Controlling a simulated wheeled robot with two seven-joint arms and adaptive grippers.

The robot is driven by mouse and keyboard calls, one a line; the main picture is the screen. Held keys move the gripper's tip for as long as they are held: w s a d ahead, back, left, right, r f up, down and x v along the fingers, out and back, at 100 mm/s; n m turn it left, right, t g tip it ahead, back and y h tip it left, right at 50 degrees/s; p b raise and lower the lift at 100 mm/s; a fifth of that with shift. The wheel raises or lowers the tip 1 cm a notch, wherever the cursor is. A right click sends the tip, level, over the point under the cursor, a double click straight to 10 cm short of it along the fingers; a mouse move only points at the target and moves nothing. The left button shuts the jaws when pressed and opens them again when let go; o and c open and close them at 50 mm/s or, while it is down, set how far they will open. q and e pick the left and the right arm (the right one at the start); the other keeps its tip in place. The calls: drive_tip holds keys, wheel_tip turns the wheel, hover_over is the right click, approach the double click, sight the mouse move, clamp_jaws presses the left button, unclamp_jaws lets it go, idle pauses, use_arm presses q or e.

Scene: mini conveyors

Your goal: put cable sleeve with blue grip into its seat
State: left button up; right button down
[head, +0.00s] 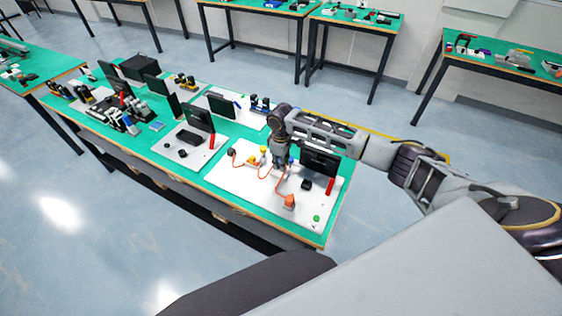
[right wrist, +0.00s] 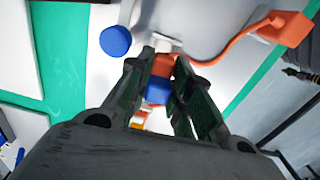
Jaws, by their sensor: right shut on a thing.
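My right gripper (head: 283,164) reaches down over the white board on the green table. In the right wrist view its two dark fingers (right wrist: 168,88) are shut on the cable sleeve with blue grip (right wrist: 158,93), which has an orange part beyond the blue. The far end of the sleeve is close to a small white piece (right wrist: 163,43) on the board; I cannot tell whether they touch or whether that piece is the seat. In the head view the gripper hides the sleeve. My left gripper is not in view.
An orange block (head: 289,202) with an orange cable (head: 278,184) lies on the white board (head: 240,191). A black screen (head: 320,162), a black block (head: 306,184) and a red piece (head: 329,187) stand nearby. A blue round knob (right wrist: 115,40) is left of the fingers in the wrist view.

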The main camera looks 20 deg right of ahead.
drive_tip(key=shift+f, duration=1)
drive_tip(key=shift+p, duration=0.85)
idle(1.2)
drive_tip(key=shift+f+b, duration=0.35)
drive_tip(key=shift+f, duration=0.65)
idle(0.5)
drive_tip(key=c, duration=1.2)
unclamp_jaws()
drive_tip(key=shift+r, duration=0.1)
